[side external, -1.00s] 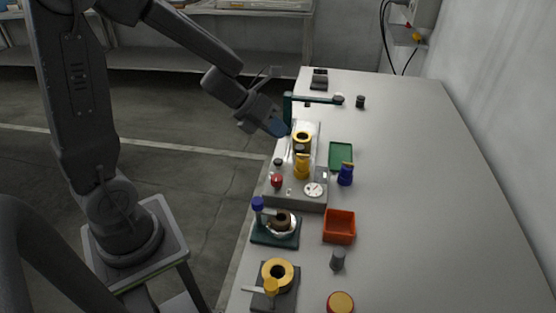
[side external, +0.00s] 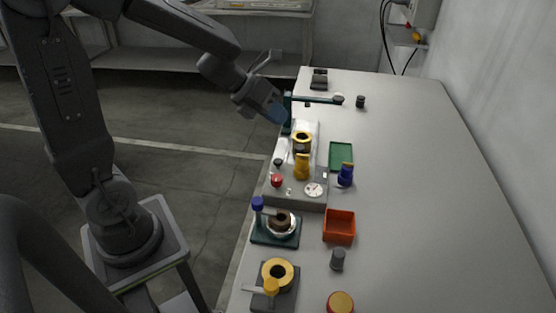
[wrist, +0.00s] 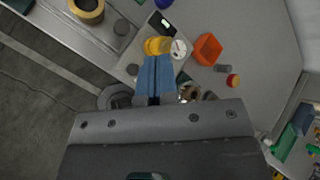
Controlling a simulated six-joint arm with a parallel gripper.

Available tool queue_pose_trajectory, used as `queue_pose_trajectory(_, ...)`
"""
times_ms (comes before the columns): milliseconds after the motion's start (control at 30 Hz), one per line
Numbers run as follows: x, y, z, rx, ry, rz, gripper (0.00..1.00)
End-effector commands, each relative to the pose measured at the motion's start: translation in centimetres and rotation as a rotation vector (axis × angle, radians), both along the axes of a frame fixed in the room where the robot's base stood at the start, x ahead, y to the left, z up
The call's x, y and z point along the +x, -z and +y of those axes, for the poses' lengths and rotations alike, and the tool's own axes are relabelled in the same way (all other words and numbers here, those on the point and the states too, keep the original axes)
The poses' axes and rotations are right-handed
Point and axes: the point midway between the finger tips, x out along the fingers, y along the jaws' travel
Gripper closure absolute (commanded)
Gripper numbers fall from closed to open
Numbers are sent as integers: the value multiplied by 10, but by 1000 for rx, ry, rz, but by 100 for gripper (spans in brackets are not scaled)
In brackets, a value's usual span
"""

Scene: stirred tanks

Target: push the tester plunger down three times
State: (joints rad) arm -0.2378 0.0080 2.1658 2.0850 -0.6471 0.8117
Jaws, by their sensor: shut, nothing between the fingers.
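My gripper (side external: 280,117) is shut and empty, with its blue fingertips beside the dark green upright post (side external: 287,112) at the far end of the grey unit. In the wrist view the fingers (wrist: 154,58) overlap the lower edge of a yellow fitting (wrist: 158,45); whether they touch it I cannot tell. The grey unit (side external: 312,203) carries yellow fittings (side external: 302,166), a white dial (side external: 314,190), a red knob (side external: 277,181) and a black knob (side external: 278,162). Which part is the tester plunger I cannot tell for sure.
A teal base (side external: 264,238) with a blue knob and a dark base (side external: 288,299) with a yellow ring stand nearer. An orange tray (side external: 339,227), a green tray (side external: 341,156) and a blue fitting (side external: 346,175) lie to the right. The table's right side is clear.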

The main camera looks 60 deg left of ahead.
Motion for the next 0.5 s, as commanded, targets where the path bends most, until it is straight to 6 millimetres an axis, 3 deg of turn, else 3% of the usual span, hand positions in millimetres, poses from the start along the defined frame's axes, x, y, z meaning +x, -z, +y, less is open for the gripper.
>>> queue_pose_trajectory(233,0,13,0,-3,0,5,100)
queue_pose_trajectory(500,0,51,0,-3,-1,5,100)
